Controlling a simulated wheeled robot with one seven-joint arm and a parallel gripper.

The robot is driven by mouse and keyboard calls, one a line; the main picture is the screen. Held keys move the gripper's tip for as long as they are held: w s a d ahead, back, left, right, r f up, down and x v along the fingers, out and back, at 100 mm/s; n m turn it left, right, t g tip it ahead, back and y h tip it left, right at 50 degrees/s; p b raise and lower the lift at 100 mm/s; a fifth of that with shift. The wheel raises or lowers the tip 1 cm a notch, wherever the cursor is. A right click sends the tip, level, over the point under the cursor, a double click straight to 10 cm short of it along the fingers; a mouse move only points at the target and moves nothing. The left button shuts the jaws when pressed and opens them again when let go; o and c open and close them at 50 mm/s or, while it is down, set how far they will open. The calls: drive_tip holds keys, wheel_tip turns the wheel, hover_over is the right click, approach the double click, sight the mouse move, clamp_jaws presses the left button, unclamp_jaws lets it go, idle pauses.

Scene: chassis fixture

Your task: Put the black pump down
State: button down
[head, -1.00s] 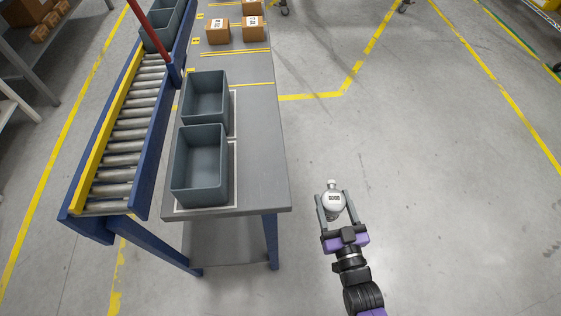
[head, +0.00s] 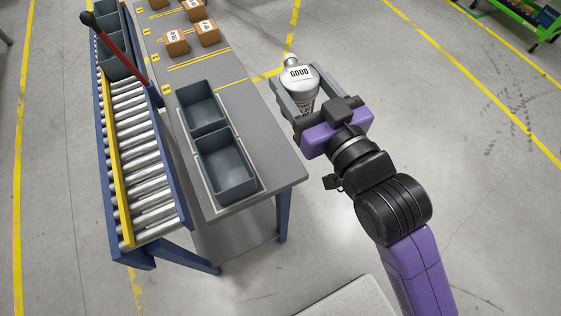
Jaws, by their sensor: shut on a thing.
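My gripper (head: 303,84) is shut on a white-and-grey bottle-like thing (head: 301,74) with a rounded top, a small neck and a label reading "GOOD". It looks white and grey, and I see no black pump. The gripper holds it up in the air, to the right of the grey table (head: 262,150). Its lower part is partly hidden by my gripper. Two empty grey bins (head: 226,165) and (head: 201,105) stand one behind the other near the table's front end.
A roller conveyor (head: 143,160) with blue and yellow rails runs along the table's left side, with a red-and-black pole (head: 122,50) over it. Brown boxes (head: 176,42) sit at the table's far end. The table's right strip is bare.

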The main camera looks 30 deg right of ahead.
drive_tip(key=shift+s+a+r, duration=0.1)
drive_tip(key=shift+s+r, duration=0.05)
drive_tip(key=shift+r, duration=0.05)
drive_tip(key=shift+f+b, duration=2.75)
drive_tip(key=shift+f, duration=7)
drive_tip(key=shift+f, duration=0.2)
drive_tip(key=shift+c, duration=2)
unclamp_jaws()
